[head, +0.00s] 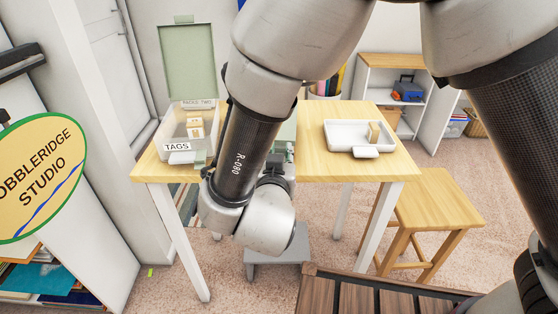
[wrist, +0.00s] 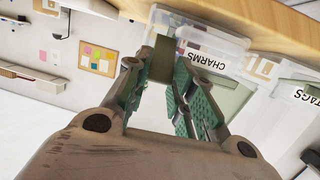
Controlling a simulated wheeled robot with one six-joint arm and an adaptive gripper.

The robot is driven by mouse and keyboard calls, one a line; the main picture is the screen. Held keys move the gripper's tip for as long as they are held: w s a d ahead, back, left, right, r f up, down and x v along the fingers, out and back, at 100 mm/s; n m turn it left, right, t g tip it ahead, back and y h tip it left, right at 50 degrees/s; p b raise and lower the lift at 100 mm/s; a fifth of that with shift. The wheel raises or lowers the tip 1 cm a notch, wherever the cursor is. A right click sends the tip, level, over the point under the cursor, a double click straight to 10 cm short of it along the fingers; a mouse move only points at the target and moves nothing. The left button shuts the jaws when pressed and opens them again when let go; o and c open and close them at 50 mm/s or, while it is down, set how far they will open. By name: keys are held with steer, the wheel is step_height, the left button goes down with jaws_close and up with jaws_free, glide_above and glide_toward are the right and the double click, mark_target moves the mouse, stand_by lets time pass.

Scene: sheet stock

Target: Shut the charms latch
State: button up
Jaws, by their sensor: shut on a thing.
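The charms box (wrist: 215,42), clear with a white CHARMS label, shows at the top of the wrist view near the table edge. In the head view my arm hides most of it. An olive-green piece (wrist: 161,60), apparently its latch, sits at the box's front between my gripper's (wrist: 158,70) green fingers, which are shut on it. The fingers cover part of it, so I cannot tell how far it is turned. In the head view my gripper (head: 273,168) is partly hidden behind my wrist at the table's front edge.
The TAGS box (head: 176,146) stands left on the table (head: 312,166), its green lid (head: 189,62) raised and tan pieces inside. A white tray (head: 343,137) with a tan block (head: 374,133) stands right. A wooden stool (head: 440,203) and grey step (head: 268,268) are nearby.

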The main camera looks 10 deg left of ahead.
steer(key=shift+w+r+g, duration=0.15)
steer(key=shift+r+g, duration=0.1)
steer(key=shift+g, duration=0.25)
jaws_close()
steer(key=o, duration=1)
jaws_free()
steer(key=v, duration=1.2)
